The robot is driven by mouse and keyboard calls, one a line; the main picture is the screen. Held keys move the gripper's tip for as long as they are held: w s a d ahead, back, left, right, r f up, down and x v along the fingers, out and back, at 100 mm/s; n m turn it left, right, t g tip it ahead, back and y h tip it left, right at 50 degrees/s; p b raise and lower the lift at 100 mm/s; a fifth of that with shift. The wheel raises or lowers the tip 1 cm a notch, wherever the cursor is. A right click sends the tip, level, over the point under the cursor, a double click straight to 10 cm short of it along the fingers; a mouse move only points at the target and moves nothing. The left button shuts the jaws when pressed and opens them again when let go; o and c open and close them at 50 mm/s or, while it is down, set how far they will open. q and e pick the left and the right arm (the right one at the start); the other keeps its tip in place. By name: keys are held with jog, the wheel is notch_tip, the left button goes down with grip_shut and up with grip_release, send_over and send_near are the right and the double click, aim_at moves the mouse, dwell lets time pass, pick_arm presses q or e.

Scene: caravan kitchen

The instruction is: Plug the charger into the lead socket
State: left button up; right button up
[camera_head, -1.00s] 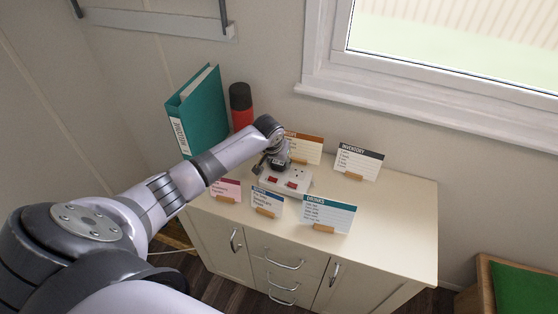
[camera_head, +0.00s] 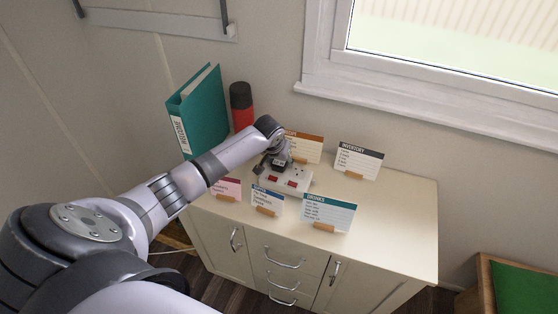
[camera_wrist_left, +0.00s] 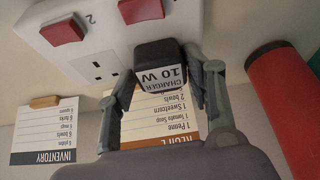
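The white lead socket (camera_head: 297,180) with red switches lies on the cabinet top. In the left wrist view the socket block (camera_wrist_left: 85,62) fills the upper left, with red switches and one bare outlet (camera_wrist_left: 97,68). The black charger (camera_wrist_left: 157,53), labelled "CHARGER 10 W", is between the fingers of my left gripper (camera_wrist_left: 163,82), which appear closed on its sides. The charger is up against or just over the socket block, below the right-hand switch in that view. Its pins and the outlet behind it are hidden, so I cannot tell whether it is seated. My right gripper is not in view.
Cards on wooden stands surround the socket, including a drinks card (camera_head: 330,212) and an inventory card (camera_head: 359,160). A teal binder (camera_head: 203,115) and a red bottle (camera_head: 242,108) stand behind. The right of the cabinet top (camera_head: 402,205) is clear.

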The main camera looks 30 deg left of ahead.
pick_arm(q)
jog(key=o, duration=0.4)
jog(key=shift+s+d+f+g, duration=0.1)
jog(key=shift+s+f+g, duration=0.05)
jog(key=shift+f, duration=0.35)
jog(key=shift+s+f+g, duration=0.15)
jog(key=shift+f, duration=0.35)
jog(key=shift+r, duration=0.1)
jog(key=shift+s+r, duration=0.1)
jog(key=shift+r, duration=0.15)
jog(key=v, duration=1.2)
jog(key=shift+w+r, duration=0.1)
jog(key=shift+w, duration=0.2)
